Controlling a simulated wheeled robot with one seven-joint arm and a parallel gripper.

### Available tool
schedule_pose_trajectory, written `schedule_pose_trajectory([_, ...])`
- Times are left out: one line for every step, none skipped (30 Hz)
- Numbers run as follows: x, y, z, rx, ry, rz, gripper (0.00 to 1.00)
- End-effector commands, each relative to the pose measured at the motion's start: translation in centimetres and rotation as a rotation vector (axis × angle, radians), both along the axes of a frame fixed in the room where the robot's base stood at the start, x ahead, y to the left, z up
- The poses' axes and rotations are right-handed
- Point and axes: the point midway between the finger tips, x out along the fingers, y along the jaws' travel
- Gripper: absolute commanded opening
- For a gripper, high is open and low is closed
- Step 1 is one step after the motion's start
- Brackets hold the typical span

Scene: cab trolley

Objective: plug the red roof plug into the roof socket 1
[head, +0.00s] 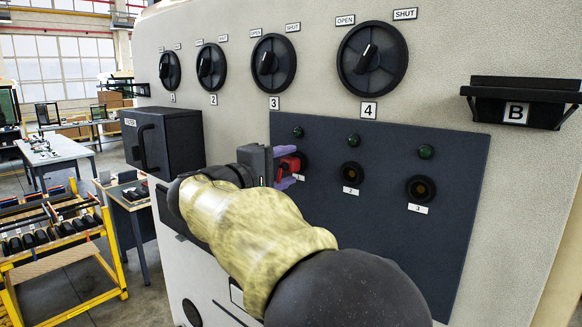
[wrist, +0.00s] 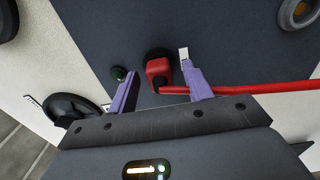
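The red roof plug (head: 288,165) is at the leftmost socket of the dark panel, roof socket 1 (head: 303,159), whose label is partly hidden. In the wrist view the red plug (wrist: 158,70) sits against the dark socket ring (wrist: 158,54); how deep it is in cannot be told. A red cable (wrist: 270,88) runs from it to the right. My gripper (head: 286,168) reaches the panel there. In the wrist view its two purple fingers (wrist: 160,80) stand on either side of the plug, with a visible gap on both sides, so it is open around the plug.
Sockets 2 (head: 351,174) and 3 (head: 421,188) on the panel (head: 400,240) are empty, each under a green lamp. Rotary knobs (head: 372,58) line the wall above. A black box (head: 162,140) juts out at left, and a holder marked B (head: 516,112) at right.

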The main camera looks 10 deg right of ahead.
Motion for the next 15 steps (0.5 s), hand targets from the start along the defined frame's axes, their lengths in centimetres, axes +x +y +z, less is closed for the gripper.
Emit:
schedule_pose_trajectory([0.0, 0.0, 0.0, 0.0, 0.0, 0.0, 0.5])
schedule_pose_trajectory([0.0, 0.0, 0.0, 0.0, 0.0, 0.0, 0.5])
schedule_pose_trajectory([0.0, 0.0, 0.0, 0.0, 0.0, 0.0, 0.5])
schedule_pose_trajectory([0.0, 0.0, 0.0, 0.0, 0.0, 0.0, 0.5])
schedule_pose_trajectory([0.0, 0.0, 0.0, 0.0, 0.0, 0.0, 0.5])
schedule_pose_trajectory([-0.1, 0.1, 0.0, 0.0, 0.0, 0.0, 0.5])
schedule_pose_trajectory([-0.1, 0.2, -0.1, 0.0, 0.0, 0.0, 0.5])
schedule_pose_trajectory([-0.2, 0.3, -0.1, 0.001, -0.001, 0.001, 0.5])
schedule_pose_trajectory([-0.4, 0.6, -0.1, 0.001, -0.001, 0.001, 0.5])
schedule_pose_trajectory([-0.5, 0.8, -0.2, 0.001, -0.002, 0.002, 0.5])
schedule_pose_trajectory([-0.7, 1.1, -0.2, 0.001, -0.002, 0.003, 0.5])
schedule_pose_trajectory([-1.0, 1.5, -0.3, 0.001, -0.002, 0.003, 0.5])
schedule_pose_trajectory([-1.3, 1.9, -0.3, 0.001, -0.002, 0.004, 0.5])
schedule_pose_trajectory([-1.6, 2.3, -0.3, 0.002, -0.002, 0.004, 0.5])
schedule_pose_trajectory([-2.0, 2.9, -0.4, 0.003, -0.003, 0.005, 0.5])
